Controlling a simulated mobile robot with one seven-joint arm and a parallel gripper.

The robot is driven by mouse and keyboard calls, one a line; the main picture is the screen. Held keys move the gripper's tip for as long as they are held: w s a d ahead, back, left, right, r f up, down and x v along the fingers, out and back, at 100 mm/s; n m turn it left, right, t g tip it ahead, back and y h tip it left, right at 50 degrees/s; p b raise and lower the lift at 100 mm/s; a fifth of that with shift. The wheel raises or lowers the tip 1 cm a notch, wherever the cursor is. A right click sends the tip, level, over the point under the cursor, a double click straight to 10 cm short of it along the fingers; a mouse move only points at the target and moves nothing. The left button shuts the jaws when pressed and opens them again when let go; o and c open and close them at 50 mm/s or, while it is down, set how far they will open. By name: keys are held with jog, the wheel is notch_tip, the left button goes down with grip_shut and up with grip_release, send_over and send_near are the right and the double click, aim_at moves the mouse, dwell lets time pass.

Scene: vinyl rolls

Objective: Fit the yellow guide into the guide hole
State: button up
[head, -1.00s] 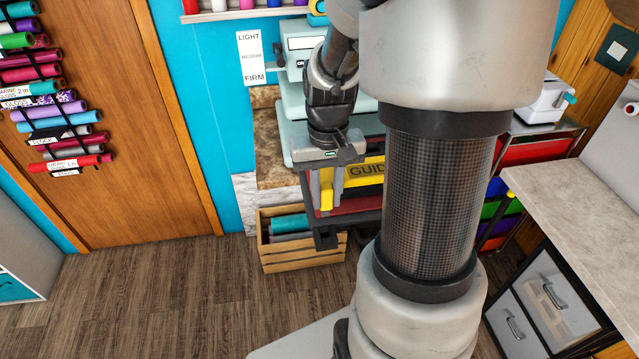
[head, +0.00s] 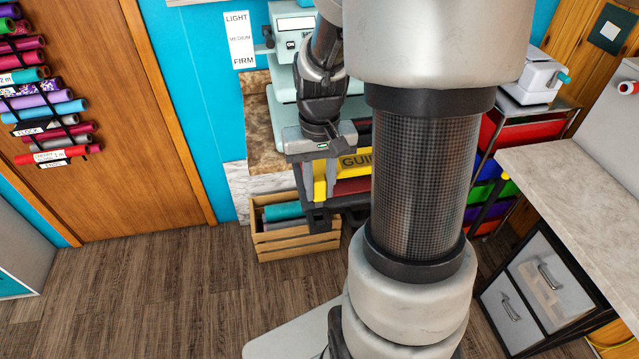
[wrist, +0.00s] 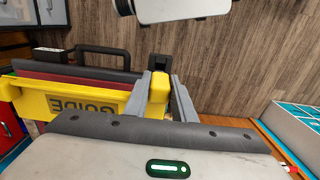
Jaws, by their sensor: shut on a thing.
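The yellow guide (wrist: 90,101) is a bar marked "GUIDE" with a raised yellow end block. My gripper (wrist: 162,92) is shut on that end block, with one grey finger on each side of it. In the head view the guide (head: 355,162) lies along the front of the machine with the dark red bed, partly behind my arm column. My gripper (head: 319,185) points down at its left end. The guide hole cannot be made out in either view. Whether the guide is seated or apart from the machine I cannot tell.
A wooden crate (head: 297,243) with rolled vinyl stands on the floor below the machine. A pale machine (head: 290,60) stands behind my gripper. A counter (head: 560,165) with drawers is at the right. The floor at the left front is clear.

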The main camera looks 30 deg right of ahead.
aim_at(319, 200)
jog(key=shift+f+b, duration=1.1)
jog(key=shift+f, duration=0.55)
jog(key=shift+f+b, duration=1.3)
jog(key=shift+f, duration=0.55)
dwell(2.1)
jog(key=shift+s+f, duration=0.2)
grip_shut()
jog(key=o, duration=1)
grip_release()
jog(key=shift+c, duration=0.2)
jog(key=o, duration=0.6)
jog(key=shift+w, duration=0.15)
jog(key=shift+r, duration=0.1)
jog(key=shift+r, duration=0.1)
